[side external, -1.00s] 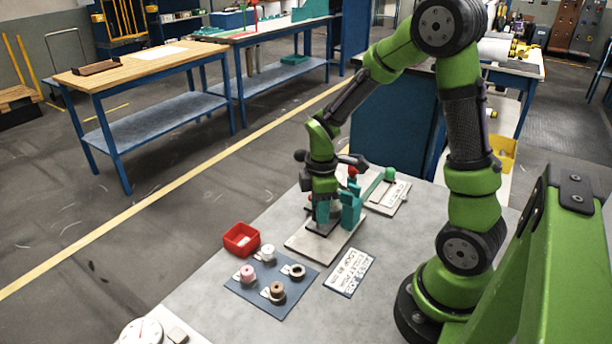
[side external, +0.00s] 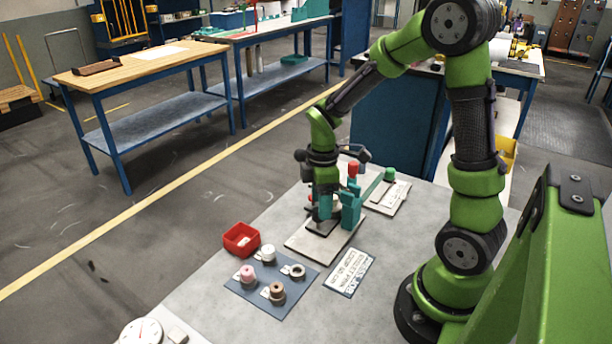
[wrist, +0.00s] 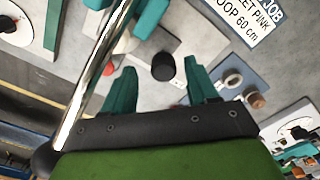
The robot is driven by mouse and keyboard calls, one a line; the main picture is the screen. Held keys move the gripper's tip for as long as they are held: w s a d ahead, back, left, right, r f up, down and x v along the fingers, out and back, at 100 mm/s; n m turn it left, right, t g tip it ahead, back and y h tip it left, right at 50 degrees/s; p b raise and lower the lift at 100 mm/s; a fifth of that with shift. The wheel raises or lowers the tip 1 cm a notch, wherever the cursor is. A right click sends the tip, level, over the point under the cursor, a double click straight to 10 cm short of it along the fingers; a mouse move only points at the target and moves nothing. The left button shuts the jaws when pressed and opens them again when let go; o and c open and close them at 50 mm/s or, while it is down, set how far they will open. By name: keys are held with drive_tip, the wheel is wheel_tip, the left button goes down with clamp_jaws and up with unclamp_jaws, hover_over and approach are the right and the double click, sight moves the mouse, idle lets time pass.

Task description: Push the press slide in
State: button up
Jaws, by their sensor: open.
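The press stands on a light base plate (side external: 300,245) on the bench, with a teal body (side external: 350,208) and a red knob (side external: 353,168) on top. My gripper (side external: 323,212) points down over this plate, just left of the teal body. In the wrist view its two teal fingers (wrist: 163,88) are apart, with nothing held between them. A black round knob (wrist: 163,66) shows just beyond the gap between the fingers, apart from them. I cannot tell for certain which part is the slide. A teal press part (wrist: 150,15) shows at the top of the wrist view.
A blue mat (side external: 258,301) with several spools and a red bin (side external: 241,239) lie left of the press. A printed card (side external: 350,272) lies in front. A plate with a green piece (side external: 390,174) lies behind. A chrome rod (wrist: 95,85) crosses the wrist view.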

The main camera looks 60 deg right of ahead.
wheel_tip(320, 180, up, 15)
